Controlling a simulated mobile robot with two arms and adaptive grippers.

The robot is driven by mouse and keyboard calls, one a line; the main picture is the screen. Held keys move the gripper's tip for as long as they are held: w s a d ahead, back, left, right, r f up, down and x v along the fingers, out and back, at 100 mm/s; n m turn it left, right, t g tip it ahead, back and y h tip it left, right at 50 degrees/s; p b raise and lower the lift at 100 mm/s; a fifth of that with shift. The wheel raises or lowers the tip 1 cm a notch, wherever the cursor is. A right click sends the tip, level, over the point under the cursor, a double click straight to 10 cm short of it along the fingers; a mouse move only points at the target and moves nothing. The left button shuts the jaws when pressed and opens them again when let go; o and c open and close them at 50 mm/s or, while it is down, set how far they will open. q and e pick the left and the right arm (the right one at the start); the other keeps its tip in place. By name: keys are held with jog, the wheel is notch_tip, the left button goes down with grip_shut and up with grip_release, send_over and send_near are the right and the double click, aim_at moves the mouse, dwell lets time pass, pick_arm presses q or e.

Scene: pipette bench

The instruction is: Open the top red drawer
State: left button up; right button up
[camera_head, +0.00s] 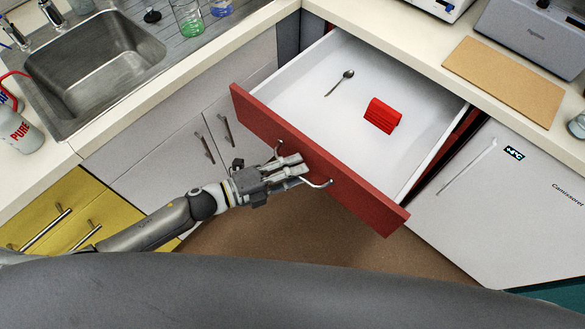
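The top red drawer (345,185) is pulled well out of its cabinet, and its white inside shows. Its metal handle (322,184) is on the front face, with the middle of the bar hidden by my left gripper. My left gripper (302,166) is at the handle, its fingers reaching across the bar toward the red front. How tightly the fingers are closed is not clear. My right gripper is not in view.
A spoon (341,82) and a red ridged object (382,116) lie in the drawer. A sink (95,70) is at left, a white appliance (510,195) at right. A brown board (503,80) lies on the counter. Brown floor is clear below the drawer.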

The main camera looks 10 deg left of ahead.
pick_arm(q)
jog(key=v, duration=1.2)
jog(key=shift+f, duration=0.1)
jog(key=a+f+n+t+y, duration=0.1)
jog(key=a+f+n+y, duration=0.35)
jog(key=f, duration=0.35)
jog(key=w+a+f+n+y, duration=0.1)
jog(key=a+f+n+y, duration=0.2)
jog(key=a+f+n, duration=0.4)
jog(key=a+f+n+t+y, duration=0.1)
jog(key=a+f+n+y, duration=0.2)
jog(key=f, duration=0.6)
jog(key=s+f+n+g+y, duration=0.3)
jog(key=s+f+n, duration=0.3)
jog(key=f, duration=0.4)
jog(key=s+d+f+n+g, duration=0.2)
jog(key=s+f, duration=0.3)
jog(key=s, duration=0.6)
jog(key=s+d+f+n+g, duration=0.3)
jog(key=s+f+n+g, duration=0.1)
jog(key=s, duration=0.7)
jog(key=shift+f+g+y, duration=0.3)
jog(key=shift+f+y, duration=0.05)
jog(key=shift+f, duration=0.25)
